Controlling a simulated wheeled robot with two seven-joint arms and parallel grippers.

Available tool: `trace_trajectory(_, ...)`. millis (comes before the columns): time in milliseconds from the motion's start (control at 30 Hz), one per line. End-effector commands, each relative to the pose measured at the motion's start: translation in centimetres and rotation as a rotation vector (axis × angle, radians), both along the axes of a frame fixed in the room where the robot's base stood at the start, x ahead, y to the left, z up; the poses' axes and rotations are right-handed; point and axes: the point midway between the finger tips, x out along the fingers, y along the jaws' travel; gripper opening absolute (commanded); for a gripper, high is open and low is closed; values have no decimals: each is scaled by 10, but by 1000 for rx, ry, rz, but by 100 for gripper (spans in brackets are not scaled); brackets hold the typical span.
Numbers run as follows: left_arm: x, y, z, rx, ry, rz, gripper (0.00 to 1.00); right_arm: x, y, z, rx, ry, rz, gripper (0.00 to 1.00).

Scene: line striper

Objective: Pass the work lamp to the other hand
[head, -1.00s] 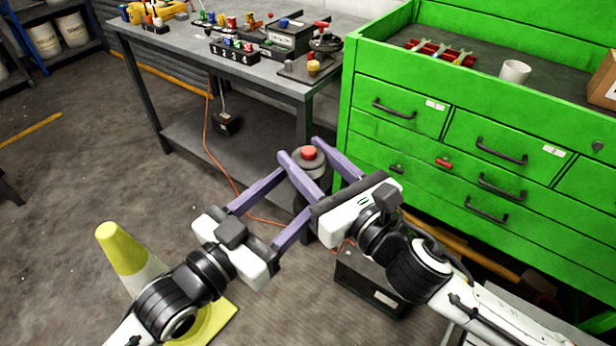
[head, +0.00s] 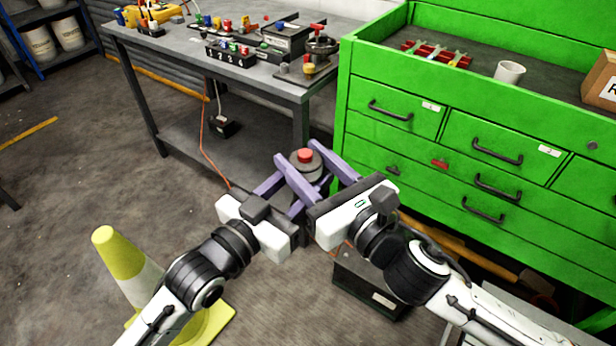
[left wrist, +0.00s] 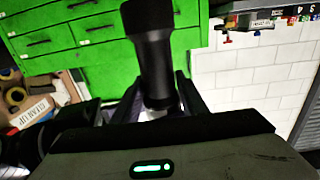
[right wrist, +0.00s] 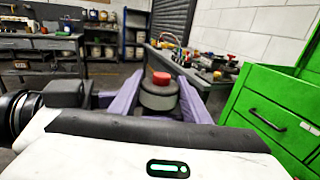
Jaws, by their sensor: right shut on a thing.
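The work lamp (head: 308,167) is a dark cylinder with a red top. It stands upright between the fingers of my right gripper (head: 298,152), which is shut on it. It also shows in the right wrist view (right wrist: 160,95), and its dark body fills the upper middle of the left wrist view (left wrist: 150,50). My left gripper (head: 300,180) comes in from the left and below, with its fingers open on either side of the lamp's lower part. The crossing right fingers partly hide the left fingertips in the head view.
A grey workbench (head: 260,82) with switches and boxes stands behind. A green drawer cabinet (head: 440,150) is close on the right. A yellow and white cone (head: 125,255) stands on the floor at lower left. A dark box (head: 370,280) lies below the right arm.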

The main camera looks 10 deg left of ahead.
Motion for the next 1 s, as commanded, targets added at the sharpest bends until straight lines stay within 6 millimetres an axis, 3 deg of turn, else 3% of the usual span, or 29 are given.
trace_trajectory(67, -5, -7, 2, -9, 0, -16, 8, 1, 1, 2, 3, -4, 2, 0)
trace_trajectory(100, -5, -8, 4, -12, -4, -16, 7, 1, 1, 3, 3, -4, 2, 49)
trace_trajectory(200, -5, -7, 4, -11, -3, -15, 0, 1, 1, 2, 3, -3, 2, 64)
trace_trajectory(567, -3, -5, 3, -8, -4, -11, 0, -3, -3, 0, 1, -1, 0, 64)
trace_trajectory(1000, -3, -5, 3, -8, -4, -10, 0, -67, -58, -1, -1, 2, 1, 64)
